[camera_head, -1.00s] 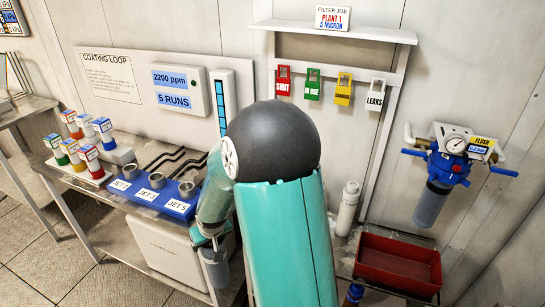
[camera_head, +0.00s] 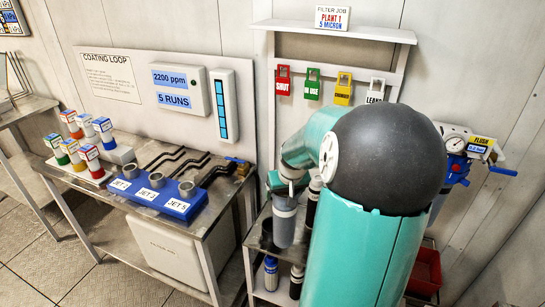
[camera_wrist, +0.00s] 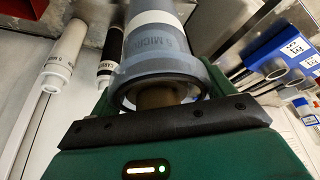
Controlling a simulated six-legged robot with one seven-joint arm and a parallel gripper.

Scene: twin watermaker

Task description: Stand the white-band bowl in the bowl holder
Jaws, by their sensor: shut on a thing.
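The white-band bowl (camera_head: 284,222) is a grey cylinder with a pale band near its top, hanging upright below my gripper (camera_head: 284,182) in the head view. In the wrist view my gripper (camera_wrist: 160,112) is shut on the bowl (camera_wrist: 158,62) at its wide collar end. The white band and the lettering "5 MICRON" show there. In the head view the bowl is at the left of a small rack (camera_head: 252,262), with a dark shape beside it. I cannot tell whether that is the bowl holder, or whether the bowl touches anything.
Dark cylinders (camera_head: 314,198) stand close right of the bowl. A blue-labelled bottle (camera_head: 271,272) is on the rack's lower level. The blue jet block (camera_head: 158,198) is on the left bench. A red tray (camera_head: 424,272) is partly hidden behind my arm. A white cartridge (camera_wrist: 68,45) shows in the wrist view.

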